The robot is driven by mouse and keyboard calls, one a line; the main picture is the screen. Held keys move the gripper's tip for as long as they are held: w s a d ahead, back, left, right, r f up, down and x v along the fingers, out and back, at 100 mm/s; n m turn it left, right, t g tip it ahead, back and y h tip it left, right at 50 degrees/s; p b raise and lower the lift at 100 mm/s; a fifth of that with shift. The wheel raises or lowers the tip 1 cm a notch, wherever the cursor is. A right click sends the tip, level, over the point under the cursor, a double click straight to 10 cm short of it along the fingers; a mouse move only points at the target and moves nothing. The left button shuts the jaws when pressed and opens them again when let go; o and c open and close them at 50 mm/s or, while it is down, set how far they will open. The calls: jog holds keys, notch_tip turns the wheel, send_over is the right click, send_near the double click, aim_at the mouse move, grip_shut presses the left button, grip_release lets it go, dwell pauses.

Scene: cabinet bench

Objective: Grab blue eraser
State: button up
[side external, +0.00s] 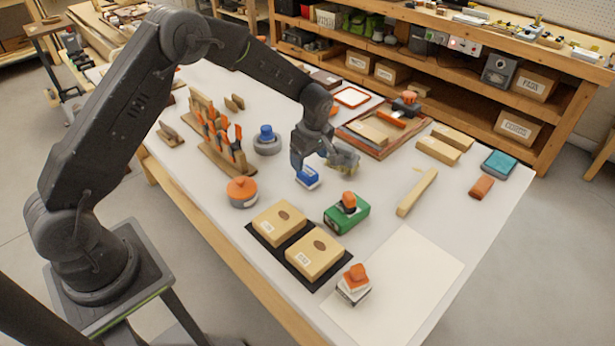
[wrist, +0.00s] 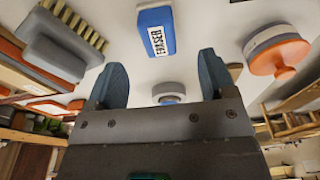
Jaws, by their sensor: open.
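The blue eraser (side external: 307,177) is a small blue block with a white label, lying on the white table near the middle in the side view. In the wrist view the blue eraser (wrist: 156,32) shows at the top centre, with dark lettering on its white label. My gripper (side external: 318,155) is over the table at the eraser, its fingers partly hiding the area behind. In the wrist view my gripper (wrist: 160,75) is open, with two blue-grey fingers apart and nothing between them. The eraser appears beyond the fingertips, not between them.
A grey container with a blue knob (side external: 266,140) stands left of the eraser, and an orange-lidded round container (side external: 242,192) stands front left. A brush (side external: 343,157) lies close on the right. A green box (side external: 347,214) and two wooden boxes (side external: 279,222) are in front.

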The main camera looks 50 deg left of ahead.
aim_at(308, 171)
jog(key=shift+w+a+f, duration=0.1)
jog(key=shift+a+f, duration=0.15)
jog(key=shift+f, duration=1.5)
jog(key=shift+a+f, duration=0.2)
jog(key=shift+f, duration=1.5)
jog(key=shift+c, duration=0.2)
jog(key=c, duration=1)
jog(key=shift+r, duration=0.15)
